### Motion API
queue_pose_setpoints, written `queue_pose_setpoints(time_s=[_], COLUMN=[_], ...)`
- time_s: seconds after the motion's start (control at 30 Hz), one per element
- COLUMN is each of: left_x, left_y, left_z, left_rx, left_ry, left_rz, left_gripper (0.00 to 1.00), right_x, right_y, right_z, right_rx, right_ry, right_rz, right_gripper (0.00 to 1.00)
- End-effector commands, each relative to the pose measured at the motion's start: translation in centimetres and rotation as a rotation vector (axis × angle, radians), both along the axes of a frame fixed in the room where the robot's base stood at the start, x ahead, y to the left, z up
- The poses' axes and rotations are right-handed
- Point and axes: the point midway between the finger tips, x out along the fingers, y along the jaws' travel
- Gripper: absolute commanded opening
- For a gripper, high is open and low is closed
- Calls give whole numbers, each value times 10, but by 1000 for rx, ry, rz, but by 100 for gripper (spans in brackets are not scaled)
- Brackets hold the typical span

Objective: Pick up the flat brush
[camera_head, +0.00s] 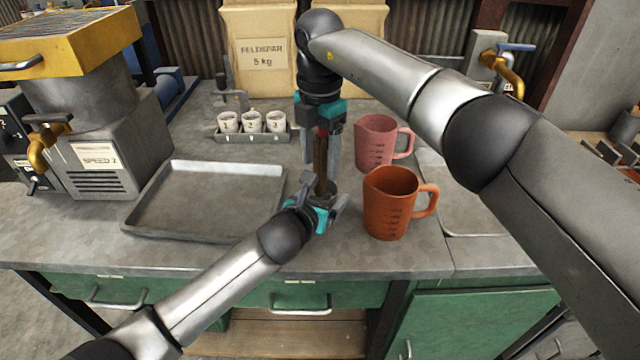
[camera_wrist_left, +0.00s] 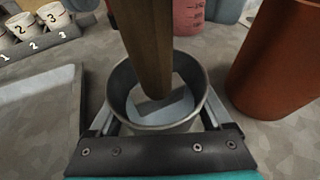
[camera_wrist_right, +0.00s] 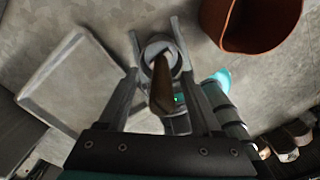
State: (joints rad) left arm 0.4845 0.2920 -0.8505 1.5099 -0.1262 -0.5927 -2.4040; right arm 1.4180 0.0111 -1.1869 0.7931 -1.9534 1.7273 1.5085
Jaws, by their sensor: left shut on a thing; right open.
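The flat brush shows as a brown wooden handle (camera_head: 320,158), standing upright in a small grey metal cup (camera_wrist_left: 118,88). The handle also shows in the left wrist view (camera_wrist_left: 148,40) and the right wrist view (camera_wrist_right: 162,88). Its lower end is inside the cup; I cannot make out bristles. My left gripper (camera_head: 325,197) is shut on the cup, one finger on each side of it. My right gripper (camera_head: 321,165) points down from above, open, its fingers on either side of the handle. I see a gap beside the handle in the right wrist view.
An orange jug (camera_head: 388,205) stands close on the right, a pink jug (camera_head: 374,145) behind it. An empty grey tray (camera_head: 205,233) lies left. Three numbered cups (camera_head: 251,122) sit in a rack behind. A sink (camera_head: 475,222) is at the right.

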Motion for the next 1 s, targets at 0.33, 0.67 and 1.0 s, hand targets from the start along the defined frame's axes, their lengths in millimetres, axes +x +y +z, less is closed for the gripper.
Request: queue_pose_setpoints(time_s=[0.33,0.67,1.0], left_x=[0,0,0], left_y=[0,0,0], left_z=[-1,-1,-1], left_rx=[0,0,0], left_ry=[1,1,1], left_rz=[0,0,0], left_gripper=[10,10,10], right_x=[-3,-3,-3], right_y=[0,0,0], right_z=[-41,-41,-41], right_rx=[1,1,1], right_ry=[1,1,1], right_rz=[0,0,0], right_gripper=[66,52,14])
